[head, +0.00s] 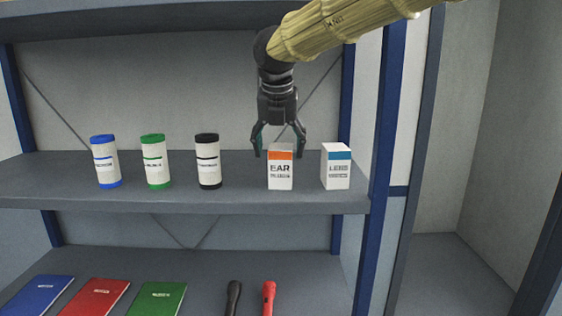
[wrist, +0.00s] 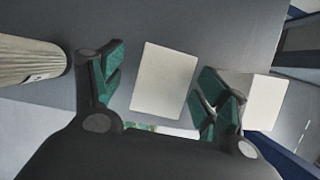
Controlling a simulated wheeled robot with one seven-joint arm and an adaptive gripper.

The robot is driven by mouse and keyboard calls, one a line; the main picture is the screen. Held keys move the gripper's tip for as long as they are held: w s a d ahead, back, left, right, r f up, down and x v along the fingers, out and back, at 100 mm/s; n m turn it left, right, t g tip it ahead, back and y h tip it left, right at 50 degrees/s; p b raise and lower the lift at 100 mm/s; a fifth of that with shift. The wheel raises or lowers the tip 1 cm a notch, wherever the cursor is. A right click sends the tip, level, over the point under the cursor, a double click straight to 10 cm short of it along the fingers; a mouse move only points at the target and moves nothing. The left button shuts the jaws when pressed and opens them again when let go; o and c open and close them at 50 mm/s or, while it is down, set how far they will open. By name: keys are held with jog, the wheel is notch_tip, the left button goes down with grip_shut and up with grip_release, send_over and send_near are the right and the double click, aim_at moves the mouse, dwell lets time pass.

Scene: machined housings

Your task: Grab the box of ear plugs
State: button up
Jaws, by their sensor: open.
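The box of ear plugs (head: 280,171) is white with an orange band and the word "EAR" on its front. It stands upright on the upper shelf. My gripper (head: 279,150) is open above it and points down, with one finger to each side of the box's top. In the wrist view, the box's white top (wrist: 164,79) shows between my open fingers (wrist: 160,90), with a gap on the left. The right finger is close to the box and partly overlaps the neighbouring box; I cannot tell whether it touches either.
A white box with a blue band (head: 335,168) stands close on the right. Black-, green- and blue-lidded canisters (head: 208,163) stand to the left on the shelf (head: 240,199). Notebooks (head: 95,297) and two handles, black and red (head: 268,297), lie on the lower shelf. A blue post (head: 384,150) is at right.

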aim_at(281, 165)
jog(key=shift+s+f, duration=0.15)
jog(key=shift+s, duration=0.05)
jog(key=shift+s+p, duration=0.5)
jog(key=shift+s, duration=0.25)
jog(key=w+f+p, duration=0.1)
jog(key=w+f, duration=0.1)
jog(key=w+f+p, duration=0.1)
jog(key=f, duration=0.1)
jog(key=shift+w+d+f, duration=0.2)
jog(key=shift+w+f, duration=0.1)
jog(key=shift+w, duration=0.1)
jog(key=shift+f+p, duration=0.2)
jog(key=shift+p, duration=0.2)
jog(key=shift+s, duration=0.5)
jog(key=shift+w+f, duration=0.3)
jog(key=shift+w, duration=0.15)
jog(key=c, duration=0.3)
jog(key=shift+s+r, duration=0.1)
jog(key=shift+s, duration=0.15)
jog(key=c, duration=0.6)
